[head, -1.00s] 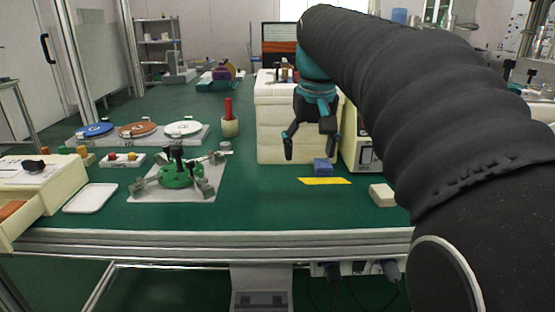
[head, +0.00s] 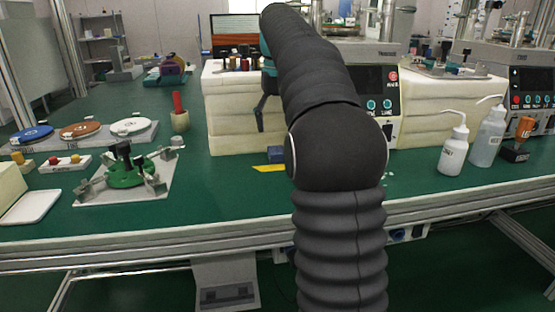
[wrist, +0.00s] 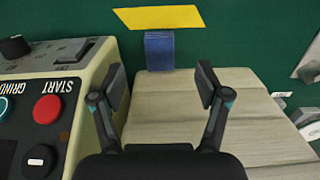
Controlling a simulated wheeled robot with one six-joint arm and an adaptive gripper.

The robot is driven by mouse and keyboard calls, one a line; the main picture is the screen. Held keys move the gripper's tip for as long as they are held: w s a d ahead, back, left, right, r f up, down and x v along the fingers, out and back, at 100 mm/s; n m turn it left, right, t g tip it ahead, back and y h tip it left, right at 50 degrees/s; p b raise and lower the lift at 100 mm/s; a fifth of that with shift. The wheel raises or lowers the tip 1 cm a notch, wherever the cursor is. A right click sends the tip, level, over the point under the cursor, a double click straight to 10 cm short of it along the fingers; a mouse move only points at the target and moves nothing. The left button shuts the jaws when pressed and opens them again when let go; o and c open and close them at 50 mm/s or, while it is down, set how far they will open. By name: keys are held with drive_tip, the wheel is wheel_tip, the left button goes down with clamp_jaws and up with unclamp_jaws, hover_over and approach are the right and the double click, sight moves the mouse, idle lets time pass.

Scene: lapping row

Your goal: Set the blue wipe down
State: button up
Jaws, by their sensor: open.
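The blue wipe (head: 277,155) is a small blue block-like piece on the green bench, at the front of a cream block stack. My arm partly covers it in the head view. In the wrist view the blue wipe (wrist: 159,52) lies beyond my fingertips, touching or nearly touching a yellow strip (wrist: 158,17). My gripper (wrist: 160,85) is open, with nothing between its fingers, and appears above the cream stack. In the head view one finger shows in front of the stack; the other is hidden behind my arm.
The cream stack (head: 240,130) stands behind the wipe, beside a control box (head: 385,95) with buttons. A green fixture (head: 128,172) on a pale plate and a white tray (head: 32,206) are left. Bottles (head: 454,150) stand right. Bench left of the yellow strip is clear.

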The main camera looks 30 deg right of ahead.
sight(278, 153)
drive_tip(key=shift+w+d+f+b, duration=0.1)
drive_tip(key=shift+f+b, duration=0.35)
drive_tip(key=shift+f, duration=1.55)
drive_tip(key=shift+w+f+b, duration=0.1)
drive_tip(key=shift+f+b, duration=0.35)
drive_tip(key=shift+f, duration=1.55)
drive_tip(key=c, duration=1.1)
drive_tip(key=shift+o, duration=0.2)
drive_tip(key=shift+r, duration=0.1)
